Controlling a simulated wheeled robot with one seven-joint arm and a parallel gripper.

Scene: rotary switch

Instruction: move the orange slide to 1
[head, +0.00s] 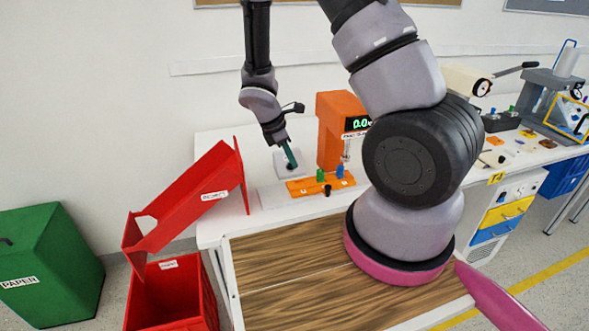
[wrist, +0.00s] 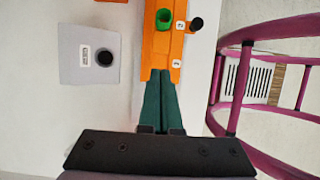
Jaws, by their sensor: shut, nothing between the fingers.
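The orange slide piece (head: 299,188) lies low on the white bench, and its end also shows in the wrist view (wrist: 156,50). A green knob (head: 320,175) and a blue knob (head: 340,171) stand up from it, and a black peg (head: 327,191) stands at its front edge. The green knob (wrist: 163,18) and black peg (wrist: 197,24) show in the wrist view, beside two small white number labels (wrist: 177,63), too small to read surely. My gripper (head: 293,165) has green fingers, closed together and empty. In the wrist view its tips (wrist: 159,69) overlap the orange end; contact cannot be told.
A grey plate (wrist: 70,62) with a black round knob (wrist: 105,57) lies left of the fingers. A tall orange press (head: 332,105) with a digital display stands behind the slide. A tilted red chute (head: 190,205) and red bin (head: 170,300) are at left.

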